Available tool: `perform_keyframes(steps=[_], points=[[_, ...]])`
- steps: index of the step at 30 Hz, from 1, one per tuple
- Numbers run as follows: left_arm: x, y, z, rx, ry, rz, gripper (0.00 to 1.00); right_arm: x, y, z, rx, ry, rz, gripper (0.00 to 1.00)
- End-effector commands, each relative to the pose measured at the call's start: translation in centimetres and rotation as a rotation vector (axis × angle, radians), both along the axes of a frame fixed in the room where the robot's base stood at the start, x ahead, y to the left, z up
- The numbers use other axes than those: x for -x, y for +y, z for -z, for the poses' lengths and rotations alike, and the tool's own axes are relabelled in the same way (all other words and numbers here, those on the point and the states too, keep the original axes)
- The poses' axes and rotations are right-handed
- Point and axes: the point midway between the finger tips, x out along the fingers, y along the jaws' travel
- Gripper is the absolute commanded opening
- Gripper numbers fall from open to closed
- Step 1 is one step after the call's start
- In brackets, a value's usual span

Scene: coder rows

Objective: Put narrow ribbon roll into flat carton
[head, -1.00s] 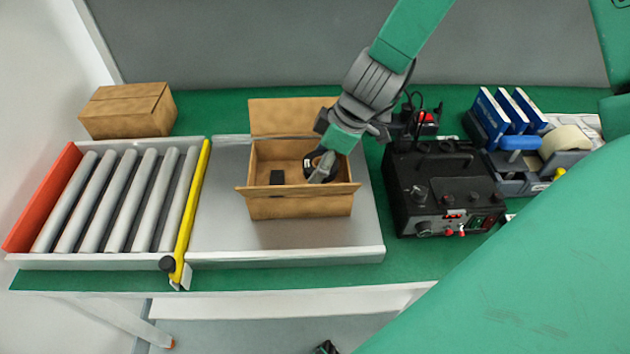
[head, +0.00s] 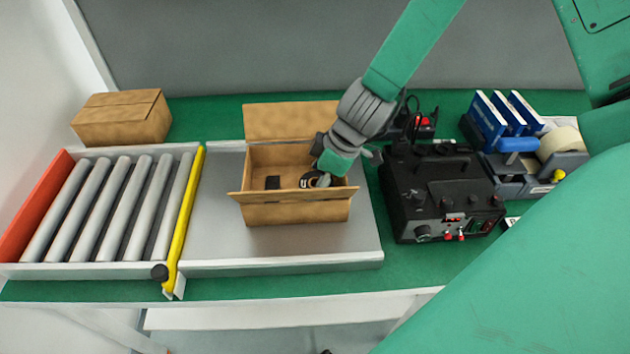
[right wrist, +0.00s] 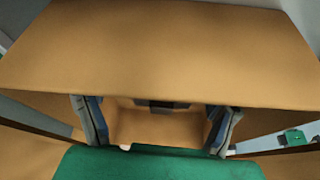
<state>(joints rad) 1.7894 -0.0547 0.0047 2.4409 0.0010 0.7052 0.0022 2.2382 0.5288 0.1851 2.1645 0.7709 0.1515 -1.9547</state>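The flat carton (head: 295,212) is an open brown box on the grey plate, its back flap raised and its front flap folded outward. The narrow ribbon roll (head: 309,180), a black disc with a pale marking, is inside at the right. My right gripper (head: 324,178) is low in the carton's right side, beside the roll and partly covering it. In the right wrist view its fingers (right wrist: 158,125) stand wide apart with nothing gripped between them. A dark object (right wrist: 160,104) shows beyond them; I cannot tell which. My left gripper is not in view.
A small black block (head: 272,182) is in the carton's left part. A roller conveyor (head: 110,210) with a yellow bar (head: 187,215) is at left, a closed brown box (head: 122,118) behind. A black machine (head: 440,200) and a tape dispenser (head: 560,165) are at right.

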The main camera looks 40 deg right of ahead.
Motion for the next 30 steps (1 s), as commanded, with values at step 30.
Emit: perform_keyframes(steps=[30], points=[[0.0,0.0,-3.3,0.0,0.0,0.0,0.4,3.0,-3.4,-11.3,0.0,0.001,0.001,0.8]])
